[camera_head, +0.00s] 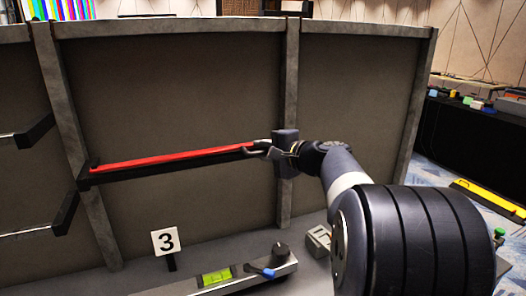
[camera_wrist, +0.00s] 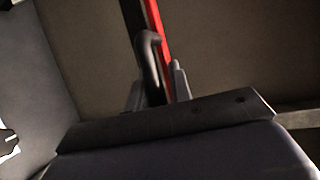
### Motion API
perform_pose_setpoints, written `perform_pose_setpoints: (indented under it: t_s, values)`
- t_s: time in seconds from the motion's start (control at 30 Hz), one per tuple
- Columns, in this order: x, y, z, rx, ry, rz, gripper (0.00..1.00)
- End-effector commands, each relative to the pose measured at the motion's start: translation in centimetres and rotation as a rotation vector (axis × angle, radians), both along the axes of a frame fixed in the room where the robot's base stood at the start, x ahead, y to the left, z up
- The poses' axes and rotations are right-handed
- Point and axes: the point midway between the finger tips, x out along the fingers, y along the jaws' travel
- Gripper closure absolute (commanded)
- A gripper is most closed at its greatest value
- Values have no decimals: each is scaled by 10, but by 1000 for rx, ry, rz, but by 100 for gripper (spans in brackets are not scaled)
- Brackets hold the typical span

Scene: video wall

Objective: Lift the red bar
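The red bar (camera_head: 170,158) is a long thin strip lying along the top of a black rail on the panel. It rises slightly toward the right, where a dark curved handle (camera_wrist: 150,62) stands at its end. My gripper (camera_head: 262,148) is at this right end. In the wrist view, the red bar (camera_wrist: 156,25) runs down between my gripper's two grey fingers (camera_wrist: 157,92), with the handle beside it. The fingers stand apart around the handle; whether they press on it cannot be seen. The far end of the bar is out of the wrist view.
A grey upright post (camera_head: 287,95) stands just behind my gripper. Below are a sign with a 3 (camera_head: 165,241) and a ledge part with a green level (camera_head: 216,277) and a dark knob (camera_head: 281,251). Another black rail (camera_head: 36,132) is at the left.

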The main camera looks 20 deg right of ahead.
Motion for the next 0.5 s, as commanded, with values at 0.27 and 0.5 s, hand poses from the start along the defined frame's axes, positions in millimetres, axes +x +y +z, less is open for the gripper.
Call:
perform_pose_setpoints:
  t_s: [0.27, 0.5]
  values:
    - [0, 0, -6, 0, 11, 2, 100]
    - [-1, 0, -8, 0, 16, 2, 100]
